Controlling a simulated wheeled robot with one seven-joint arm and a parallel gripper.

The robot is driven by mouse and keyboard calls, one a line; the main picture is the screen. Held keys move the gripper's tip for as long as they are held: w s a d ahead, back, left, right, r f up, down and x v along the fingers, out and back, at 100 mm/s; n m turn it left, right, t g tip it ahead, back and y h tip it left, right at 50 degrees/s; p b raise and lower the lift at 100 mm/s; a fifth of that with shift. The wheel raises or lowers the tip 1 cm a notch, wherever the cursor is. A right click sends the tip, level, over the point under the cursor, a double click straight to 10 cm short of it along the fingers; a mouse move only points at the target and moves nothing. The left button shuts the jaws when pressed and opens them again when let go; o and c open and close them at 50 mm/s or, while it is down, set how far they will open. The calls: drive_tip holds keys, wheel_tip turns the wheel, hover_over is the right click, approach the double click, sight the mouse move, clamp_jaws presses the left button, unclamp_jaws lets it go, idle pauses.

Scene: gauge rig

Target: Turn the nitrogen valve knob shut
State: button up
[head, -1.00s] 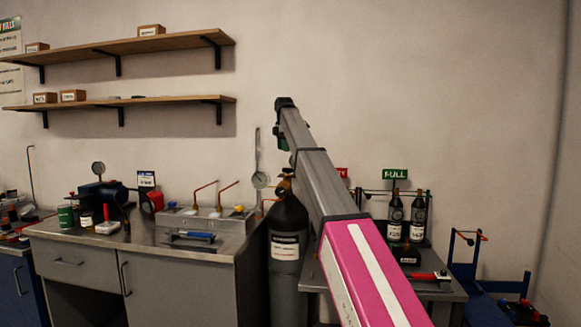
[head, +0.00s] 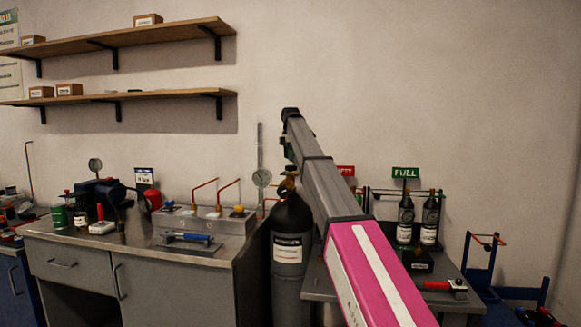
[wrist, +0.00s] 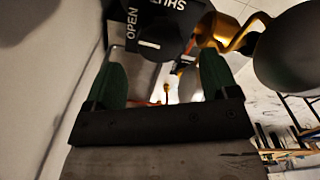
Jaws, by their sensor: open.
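The nitrogen cylinder (head: 290,275) is dark grey with a white label and stands between the bench and the small table in the head view. Its brass valve (head: 287,184) is at the top. My gripper (wrist: 160,70) has two green fingers, apart and empty, with the knob just beyond and above the fingertips. Whether they touch it I cannot tell. In the head view my arm hides most of the gripper.
Brass fittings (wrist: 235,30) and a dark rounded body (wrist: 290,45) sit close to the right finger. Small bottles (head: 405,218) stand on the right table under a FULL sign (head: 405,173).

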sight(290, 166)
wheel_tip(290, 166, down, 4)
drive_tip(key=shift+f, duration=0.15)
drive_tip(key=c, duration=0.9)
